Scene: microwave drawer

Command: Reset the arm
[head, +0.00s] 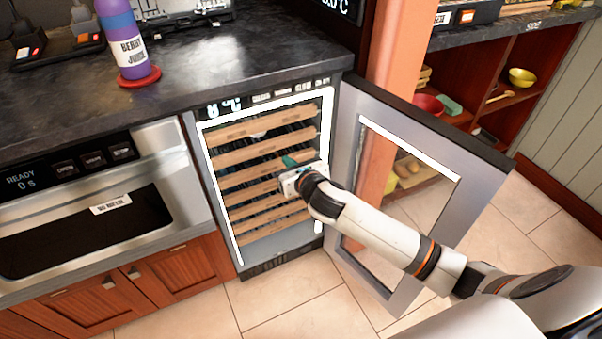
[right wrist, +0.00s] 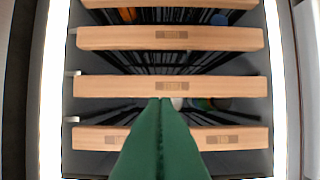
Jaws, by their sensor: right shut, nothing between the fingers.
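My right arm reaches in from the lower right of the head view. Its gripper (head: 291,164) is at the open front of the wine cooler (head: 262,262), before the wooden shelf fronts. In the right wrist view the green fingers (right wrist: 160,140) are together with nothing between them. Their tips overlap a wooden shelf front (right wrist: 110,87) in the picture; I cannot tell whether they touch it. The cooler door (head: 420,140) stands wide open to the right, beside my arm. My left gripper is not in view.
A dark counter (head: 200,65) runs above the cooler and holds a purple juice bottle (head: 125,40) on a red coaster (head: 138,78). A microwave drawer (head: 100,200) is left of the cooler. Shelves with bowls (head: 521,77) stand at the back right. Tiled floor (head: 310,300) is clear in front.

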